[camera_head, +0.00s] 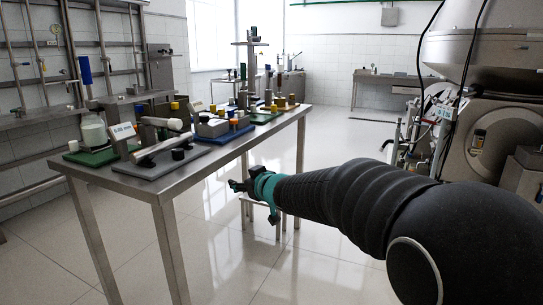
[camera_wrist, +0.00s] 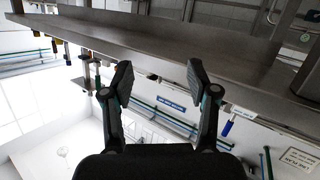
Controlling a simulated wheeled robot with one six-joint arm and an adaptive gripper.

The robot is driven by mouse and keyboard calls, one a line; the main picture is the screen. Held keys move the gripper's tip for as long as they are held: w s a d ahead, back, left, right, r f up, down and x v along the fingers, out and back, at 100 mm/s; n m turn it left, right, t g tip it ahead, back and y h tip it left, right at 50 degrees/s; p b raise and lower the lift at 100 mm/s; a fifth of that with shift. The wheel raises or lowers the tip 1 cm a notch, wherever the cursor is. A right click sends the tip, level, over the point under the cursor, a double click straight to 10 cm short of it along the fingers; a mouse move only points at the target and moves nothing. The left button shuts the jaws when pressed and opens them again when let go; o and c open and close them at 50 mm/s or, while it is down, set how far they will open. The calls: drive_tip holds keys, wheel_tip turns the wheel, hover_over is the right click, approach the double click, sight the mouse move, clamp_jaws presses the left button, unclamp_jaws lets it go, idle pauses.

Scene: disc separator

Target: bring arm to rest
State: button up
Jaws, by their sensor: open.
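My arm reaches out from the lower right in the head view, and my gripper (camera_head: 238,186) is at its far end, beside and to the right of the steel table (camera_head: 170,184). In the wrist view my gripper (camera_wrist: 160,80) shows two black fingers standing apart with nothing between them. The underside or edge of a steel table (camera_wrist: 180,42) crosses the top of that view, past the fingertips. I cannot tell the exact gap to it.
The table carries several parts on coloured mats, among them a grey mat (camera_head: 151,171) near its front. A large steel machine (camera_head: 490,130) stands at the right. A small stool (camera_head: 262,202) is behind my gripper. The tiled floor (camera_head: 215,250) between is open.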

drive_tip(key=s+d+f+m+g+h, duration=0.25)
drive_tip(key=s+d+f+h, duration=0.2)
drive_tip(key=s+d, duration=0.35)
drive_tip(key=s+d+f+m+g+h, duration=0.2)
drive_tip(key=s+d+f+m+h, duration=0.25)
drive_tip(key=d, duration=0.65)
drive_tip(key=s+d+m+g, duration=0.1)
drive_tip(key=s+d, duration=0.2)
drive_tip(key=s, duration=1)
drive_tip(key=s+d+m+g, duration=0.1)
drive_tip(key=s+d, duration=0.2)
drive_tip(key=s, duration=1.1)
drive_tip(key=shift+s+d+f+y, duration=0.15)
drive_tip(key=shift+d+f+y, duration=0.15)
drive_tip(key=shift+f, duration=0.15)
drive_tip(key=shift+g, duration=0.25)
